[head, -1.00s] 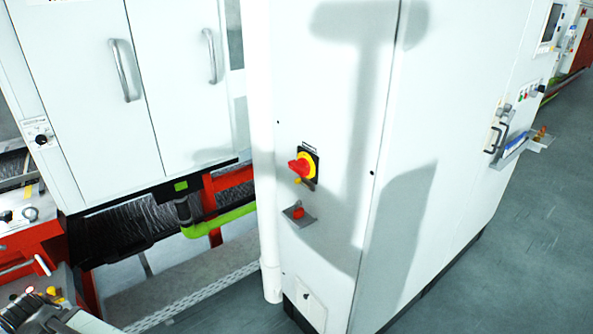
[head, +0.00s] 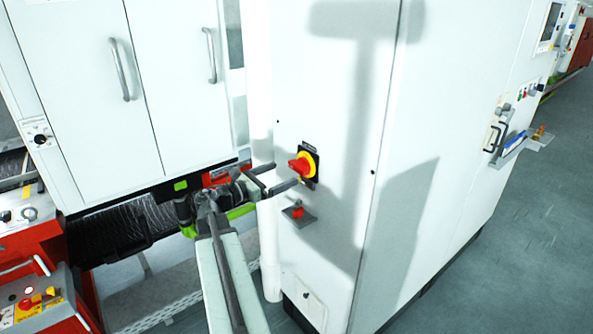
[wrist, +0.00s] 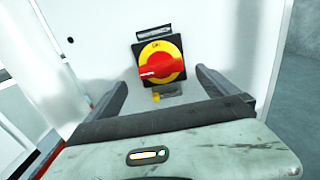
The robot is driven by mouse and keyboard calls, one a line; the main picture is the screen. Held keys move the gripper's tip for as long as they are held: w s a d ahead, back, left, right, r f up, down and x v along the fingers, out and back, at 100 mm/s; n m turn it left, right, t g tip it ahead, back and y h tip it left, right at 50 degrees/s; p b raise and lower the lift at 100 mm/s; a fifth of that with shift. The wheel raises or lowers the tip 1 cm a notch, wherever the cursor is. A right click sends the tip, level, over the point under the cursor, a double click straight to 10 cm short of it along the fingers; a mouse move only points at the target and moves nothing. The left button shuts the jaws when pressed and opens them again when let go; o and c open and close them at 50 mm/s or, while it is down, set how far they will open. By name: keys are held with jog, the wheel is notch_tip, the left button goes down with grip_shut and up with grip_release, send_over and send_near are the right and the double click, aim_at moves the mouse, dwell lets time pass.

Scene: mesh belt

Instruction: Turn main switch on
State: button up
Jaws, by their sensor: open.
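The main switch (head: 301,164) is a red rotary knob on a yellow disc with a black square plate, on the white cabinet's side. In the wrist view the switch (wrist: 160,64) is at upper middle, its red handle lying nearly level, slightly tilted. My gripper (head: 280,177) is just left of the switch in the head view, fingers pointing toward it. In the wrist view my gripper (wrist: 166,82) is open, one finger on each side below the knob, with nothing between them. A small gap to the switch seems to remain; contact cannot be told.
The white cabinet (head: 340,90) fills the middle. A small bracket with a red part (head: 298,212) sticks out below the switch. A white pipe (head: 268,240) runs down the cabinet's left edge. Red machine parts (head: 40,290) stand at lower left. The grey floor (head: 510,230) is clear at right.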

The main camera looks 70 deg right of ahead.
aim_at(295, 168)
jog(key=x, duration=0.7)
jog(key=shift+s+d, duration=0.15)
jog(key=shift+d, duration=0.05)
